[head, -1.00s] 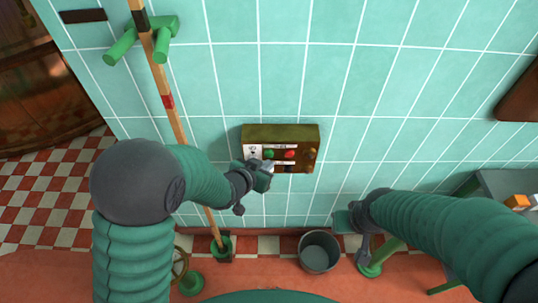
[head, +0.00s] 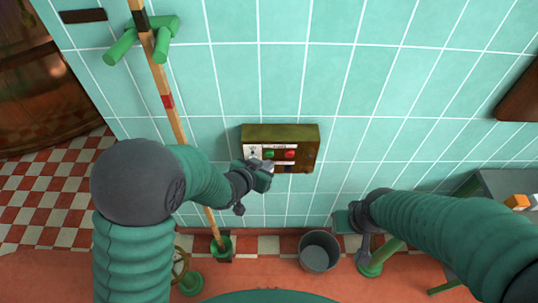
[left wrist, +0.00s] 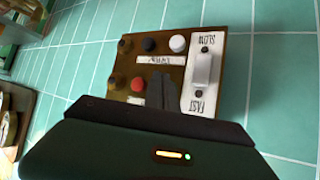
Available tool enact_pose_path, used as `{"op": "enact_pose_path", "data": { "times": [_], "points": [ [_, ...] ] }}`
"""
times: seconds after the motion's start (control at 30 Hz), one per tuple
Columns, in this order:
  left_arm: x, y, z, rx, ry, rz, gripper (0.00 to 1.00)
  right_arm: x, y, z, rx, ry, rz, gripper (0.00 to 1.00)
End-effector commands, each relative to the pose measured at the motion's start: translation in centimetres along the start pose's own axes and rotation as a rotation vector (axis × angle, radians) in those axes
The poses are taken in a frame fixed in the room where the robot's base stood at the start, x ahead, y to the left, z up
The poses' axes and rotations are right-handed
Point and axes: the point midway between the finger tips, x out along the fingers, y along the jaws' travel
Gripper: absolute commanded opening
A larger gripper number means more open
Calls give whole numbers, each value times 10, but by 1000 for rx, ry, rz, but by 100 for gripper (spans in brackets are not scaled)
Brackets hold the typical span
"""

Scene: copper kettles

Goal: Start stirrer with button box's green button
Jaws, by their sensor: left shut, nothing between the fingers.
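The brown button box (head: 308,133) is fixed to the tiled wall. In the head view its green button (head: 269,153) sits left of the red button (head: 290,153). My left gripper (head: 268,167) is shut and empty, with its tips at the lower left of the box face, just below the green button. I cannot tell whether they touch it. In the left wrist view the dark fingers (left wrist: 161,90) lie over the box between the red button (left wrist: 137,83) and a white SLOW/FAST switch (left wrist: 203,70); the green button is hidden there. My right gripper (head: 346,221) is low at the right, away from the box.
A wooden pole (head: 177,120) stands left of the box near a green wall bracket (head: 118,48). A grey bucket (head: 319,250) is on the floor below. A grey table (head: 500,183) is at the right. A black knob (left wrist: 148,44) and a white button (left wrist: 178,43) share the box.

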Motion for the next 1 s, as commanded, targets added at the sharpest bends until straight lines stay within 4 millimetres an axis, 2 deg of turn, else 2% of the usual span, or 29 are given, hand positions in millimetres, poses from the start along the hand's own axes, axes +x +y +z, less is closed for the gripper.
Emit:
{"op": "enact_pose_path", "data": {
  "times": [1.0],
  "points": [
    [7,-6,-7,0,0,0,0,-4,0,-1,0,0,0,36]
  ]
}}
